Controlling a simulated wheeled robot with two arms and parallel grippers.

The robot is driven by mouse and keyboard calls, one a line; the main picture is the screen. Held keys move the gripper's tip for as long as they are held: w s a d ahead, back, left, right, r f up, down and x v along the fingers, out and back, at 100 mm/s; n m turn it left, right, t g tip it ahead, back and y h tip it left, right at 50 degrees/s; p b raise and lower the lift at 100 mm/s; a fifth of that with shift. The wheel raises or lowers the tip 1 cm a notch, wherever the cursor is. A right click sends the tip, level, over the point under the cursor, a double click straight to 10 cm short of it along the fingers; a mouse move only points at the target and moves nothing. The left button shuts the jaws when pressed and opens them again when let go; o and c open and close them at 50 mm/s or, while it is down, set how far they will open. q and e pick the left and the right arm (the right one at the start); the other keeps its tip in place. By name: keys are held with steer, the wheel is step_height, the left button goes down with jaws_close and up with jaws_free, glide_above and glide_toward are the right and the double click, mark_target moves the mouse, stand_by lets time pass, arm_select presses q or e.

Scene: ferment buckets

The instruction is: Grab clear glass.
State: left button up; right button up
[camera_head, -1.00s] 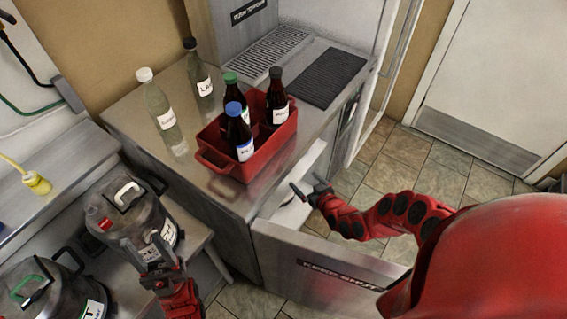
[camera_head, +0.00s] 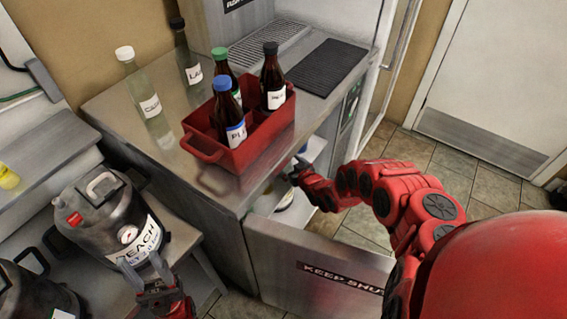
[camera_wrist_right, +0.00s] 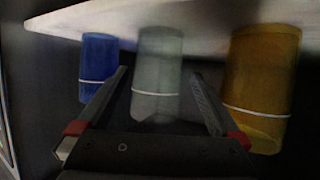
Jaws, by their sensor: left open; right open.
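The clear glass (camera_wrist_right: 160,50) is pale and see-through with a thin light band. It stands in the middle of the right wrist view, between a blue glass (camera_wrist_right: 98,65) and an amber glass (camera_wrist_right: 262,80). My right gripper (camera_wrist_right: 158,75) is open; its two fingers show on either side of the clear glass. I cannot tell how deep the glass sits between them, and I see no grip on it. In the head view my right gripper (camera_head: 298,168) reaches into the open cabinet. My left gripper (camera_head: 145,266) is open and empty in front of a metal bucket.
A pale shelf (camera_wrist_right: 110,18) meets the glasses in the wrist view. The open cabinet door (camera_head: 300,262) stands below my right arm. A red crate (camera_head: 235,155) with bottles sits on the counter above. The labelled metal bucket (camera_head: 105,215) is near my left gripper.

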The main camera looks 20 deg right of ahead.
steer(key=shift+w+a+f, duration=0.1)
steer(key=shift+w+f, duration=0.2)
steer(key=shift+w, duration=0.25)
steer(key=shift+x, duration=1.4)
steer(key=c, duration=1.4)
steer(key=shift+r, duration=0.15)
